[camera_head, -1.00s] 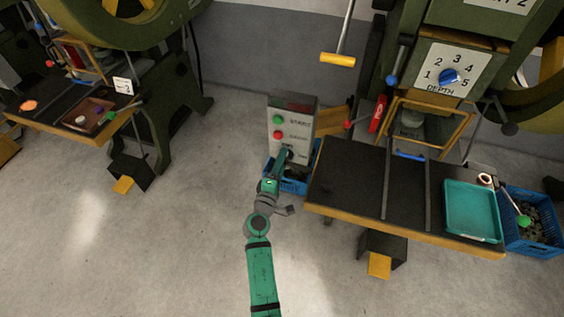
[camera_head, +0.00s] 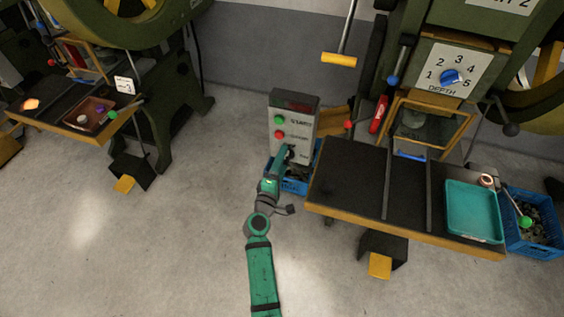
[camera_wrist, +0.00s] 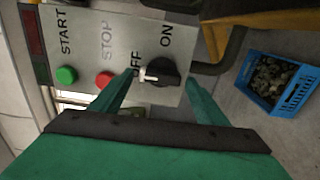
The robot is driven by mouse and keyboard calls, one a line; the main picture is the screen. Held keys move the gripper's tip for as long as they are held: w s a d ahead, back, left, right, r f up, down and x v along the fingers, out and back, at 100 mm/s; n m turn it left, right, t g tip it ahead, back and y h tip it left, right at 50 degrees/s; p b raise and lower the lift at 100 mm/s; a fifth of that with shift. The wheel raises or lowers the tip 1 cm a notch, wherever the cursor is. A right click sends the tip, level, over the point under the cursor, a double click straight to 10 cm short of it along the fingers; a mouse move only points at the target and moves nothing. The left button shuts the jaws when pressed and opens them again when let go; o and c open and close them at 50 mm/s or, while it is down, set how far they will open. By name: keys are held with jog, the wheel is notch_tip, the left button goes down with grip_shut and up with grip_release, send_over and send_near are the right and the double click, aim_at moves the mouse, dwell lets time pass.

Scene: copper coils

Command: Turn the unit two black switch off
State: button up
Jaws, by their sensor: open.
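The unit two control panel (camera_head: 305,120) stands left of the right-hand machine. Its black switch (camera_wrist: 168,73) shows in the wrist view, with a white pointer aimed left, beside the OFF lettering (camera_wrist: 137,64). The ON lettering (camera_wrist: 166,36) is above the knob there. My gripper (camera_wrist: 158,82) is open. Its green fingers are on either side of the black switch, and I cannot tell whether they touch it. In the head view my gripper (camera_head: 285,158) is at the panel's lower part and partly covers the switch.
On the panel, the green START button (camera_wrist: 67,75) and red STOP button (camera_wrist: 105,79) are close to the left finger. A blue crate (camera_wrist: 280,84) of parts stands at the right. The machine's black table (camera_head: 345,180) is right of my arm. Open floor lies left.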

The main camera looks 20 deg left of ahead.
jog(key=s, duration=1.1)
jog(key=shift+a, duration=0.2)
jog(key=s+d+f+m+g+y, duration=0.1)
jog(key=s+d+f+m+g, duration=0.2)
jog(key=s, duration=0.6)
jog(key=s+d+f+m+y, duration=0.1)
jog(key=s+d+f+m, duration=0.2)
jog(key=s+d+f, duration=0.45)
jog(key=s+d+r+m, duration=0.3)
jog(key=s+r+m, duration=0.3)
jog(key=s, duration=0.3)
jog(key=s+d+r+m+h, duration=0.1)
jog(key=s+d+r+m, duration=0.2)
jog(key=s+r, duration=0.6)
jog(key=s+m, duration=0.1)
jog(key=m, duration=0.1)
jog(key=shift+d+r+m, duration=0.25)
jog(key=shift+d+m, duration=0.15)
